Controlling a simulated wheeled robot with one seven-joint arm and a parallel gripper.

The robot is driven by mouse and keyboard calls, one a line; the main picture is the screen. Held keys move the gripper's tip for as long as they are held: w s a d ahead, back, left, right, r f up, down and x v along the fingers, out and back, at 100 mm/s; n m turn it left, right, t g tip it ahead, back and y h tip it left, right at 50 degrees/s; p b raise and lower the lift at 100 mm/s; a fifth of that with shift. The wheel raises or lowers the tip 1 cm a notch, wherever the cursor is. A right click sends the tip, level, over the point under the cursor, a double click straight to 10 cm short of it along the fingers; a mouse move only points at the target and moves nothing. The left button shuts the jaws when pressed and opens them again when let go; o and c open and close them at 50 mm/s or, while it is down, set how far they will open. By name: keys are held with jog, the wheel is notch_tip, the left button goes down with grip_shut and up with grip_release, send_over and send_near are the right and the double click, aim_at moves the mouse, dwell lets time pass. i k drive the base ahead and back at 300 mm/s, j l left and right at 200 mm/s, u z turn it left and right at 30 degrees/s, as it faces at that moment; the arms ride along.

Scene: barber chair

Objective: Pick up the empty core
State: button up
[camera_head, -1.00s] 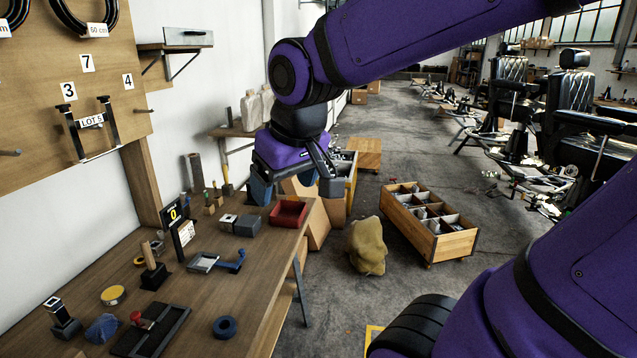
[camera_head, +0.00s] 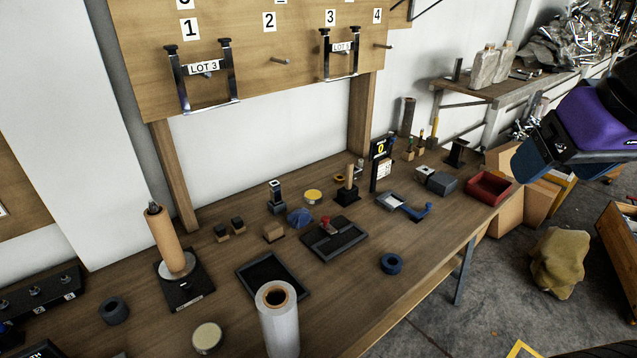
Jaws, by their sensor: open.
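A bare brown tube (camera_head: 167,238), which looks like the empty core, stands upright on the metal spindle of a black stand (camera_head: 188,287) at the bench's left. The spindle's tip pokes out above it. A fuller roll (camera_head: 279,325), white with a brown core, stands at the bench's front edge. My gripper (camera_head: 560,168) is at the right edge of the picture, past the bench's far right end and well away from the tube. It is open, and part of it is cut off by the frame. I see nothing between its fingers.
A sack (camera_head: 559,262) lies on the floor to the right.

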aim_at(161, 225)
jog(key=u, duration=1.25)
jog(key=i+l, duration=0.15)
jog(key=i+l+z, duration=0.15)
jog(key=l, duration=0.25)
